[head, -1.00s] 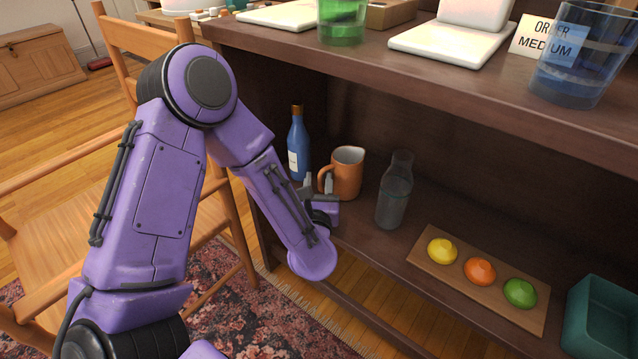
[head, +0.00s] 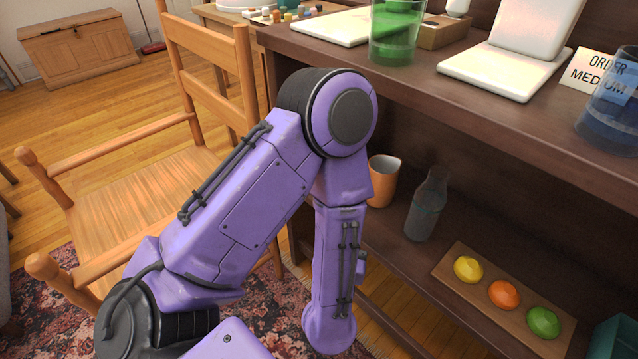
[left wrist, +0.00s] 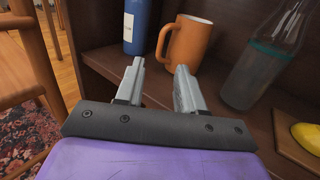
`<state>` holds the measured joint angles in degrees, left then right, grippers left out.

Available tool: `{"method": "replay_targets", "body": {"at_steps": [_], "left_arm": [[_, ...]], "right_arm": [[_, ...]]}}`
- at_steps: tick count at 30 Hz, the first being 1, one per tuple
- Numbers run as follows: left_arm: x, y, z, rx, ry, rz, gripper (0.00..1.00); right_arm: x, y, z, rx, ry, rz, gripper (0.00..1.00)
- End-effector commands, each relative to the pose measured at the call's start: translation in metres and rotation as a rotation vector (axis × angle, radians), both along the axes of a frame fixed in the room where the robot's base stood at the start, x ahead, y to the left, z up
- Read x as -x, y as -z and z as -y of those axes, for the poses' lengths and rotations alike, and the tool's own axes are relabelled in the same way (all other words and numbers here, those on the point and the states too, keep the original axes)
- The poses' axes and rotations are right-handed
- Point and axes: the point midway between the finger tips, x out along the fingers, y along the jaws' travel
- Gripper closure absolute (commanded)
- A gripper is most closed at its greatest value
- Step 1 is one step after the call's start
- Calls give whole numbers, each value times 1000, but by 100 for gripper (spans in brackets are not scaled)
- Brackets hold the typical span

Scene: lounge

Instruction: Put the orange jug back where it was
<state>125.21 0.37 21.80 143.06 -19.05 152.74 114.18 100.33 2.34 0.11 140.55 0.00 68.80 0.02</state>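The orange jug (head: 383,180) stands upright on the lower shelf of the dark wooden unit, partly hidden behind my left arm in the head view. In the left wrist view the jug (left wrist: 188,42) shows its handle on its left side, just beyond the fingertips. My left gripper (left wrist: 160,68) is open and empty, with a gap between its fingers and the jug apart from them. In the head view the left gripper is hidden behind my arm. My right gripper is not in view.
A blue bottle (left wrist: 140,25) stands left of the jug, and a clear bottle (head: 426,205) stands right of it. A board (head: 460,262) with yellow, orange and green fruits lies farther right. A wooden chair (head: 150,180) stands left of the unit.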

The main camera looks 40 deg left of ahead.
Motion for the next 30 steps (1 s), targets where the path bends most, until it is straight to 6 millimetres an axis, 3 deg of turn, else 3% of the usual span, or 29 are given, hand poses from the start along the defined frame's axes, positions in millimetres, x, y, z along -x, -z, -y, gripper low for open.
{"method": "replay_targets", "body": {"at_steps": [5, 8, 10, 12, 15, 18, 22, 23, 30], "left_arm": [[-1, 16, 0, -141, 33, -132, 62], [4, 59, -1, -504, 146, -467, 62], [18, 104, -5, -857, 301, -779, 62], [44, 152, -14, -1227, 527, -1083, 62], [94, 209, -28, -1679, 936, -1387, 62], [143, 243, -42, -1981, 1346, -1506, 62], [180, 260, -52, -2162, 1681, -1499, 62], [184, 261, -53, 2166, -1708, 1484, 62], [187, 262, -53, 2149, -1712, 1450, 62]], "right_arm": [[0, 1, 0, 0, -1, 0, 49], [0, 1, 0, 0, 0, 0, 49], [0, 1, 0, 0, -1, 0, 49], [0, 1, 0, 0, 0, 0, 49], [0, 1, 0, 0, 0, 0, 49], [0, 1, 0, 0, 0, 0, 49], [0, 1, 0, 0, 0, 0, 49], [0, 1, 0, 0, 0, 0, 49], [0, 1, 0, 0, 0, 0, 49]]}}
